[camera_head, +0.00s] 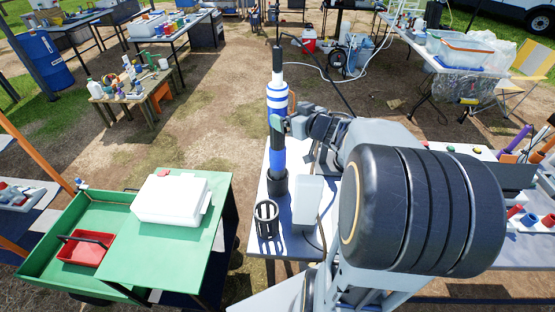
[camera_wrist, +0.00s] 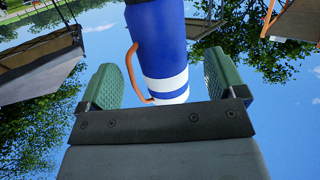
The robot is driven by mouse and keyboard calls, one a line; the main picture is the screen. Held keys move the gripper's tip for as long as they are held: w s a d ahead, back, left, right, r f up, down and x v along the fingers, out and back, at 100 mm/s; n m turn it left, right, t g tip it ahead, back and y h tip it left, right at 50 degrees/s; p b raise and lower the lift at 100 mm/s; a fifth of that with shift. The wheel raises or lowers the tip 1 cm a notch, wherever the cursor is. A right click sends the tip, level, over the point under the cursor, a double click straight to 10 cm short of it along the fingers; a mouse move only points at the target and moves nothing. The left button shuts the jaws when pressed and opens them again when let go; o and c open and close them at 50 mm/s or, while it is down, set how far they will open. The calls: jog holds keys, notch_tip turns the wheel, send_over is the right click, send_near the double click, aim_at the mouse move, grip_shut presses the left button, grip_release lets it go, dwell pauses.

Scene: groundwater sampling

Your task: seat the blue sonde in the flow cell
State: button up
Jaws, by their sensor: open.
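The blue sonde (camera_head: 277,157) stands upright on the white table, with blue and white bands and a black top. Its lower end is in or on a dark cylinder (camera_head: 277,187); I cannot tell whether this is the flow cell or part of the sonde. A black slotted cup (camera_head: 266,220) stands in front of it. My gripper (camera_head: 278,123) is at the sonde just below the bands. In the wrist view, my open green-padded jaws (camera_wrist: 161,75) flank the blue sonde (camera_wrist: 158,35), with visible gaps on both sides. An orange-brown curved strip shows beside the sonde.
The white table (camera_head: 257,247) also bears a pale box (camera_head: 308,196) right of the slotted cup. A green bench (camera_head: 150,262) with a white case (camera_head: 171,198) and a red tray (camera_head: 85,249) is at left. A black cable runs from near the sonde's top.

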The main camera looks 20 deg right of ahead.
jog(key=shift+p+x, duration=0.35)
jog(key=shift+x, duration=2.3)
jog(key=shift+f, duration=0.15)
grip_shut()
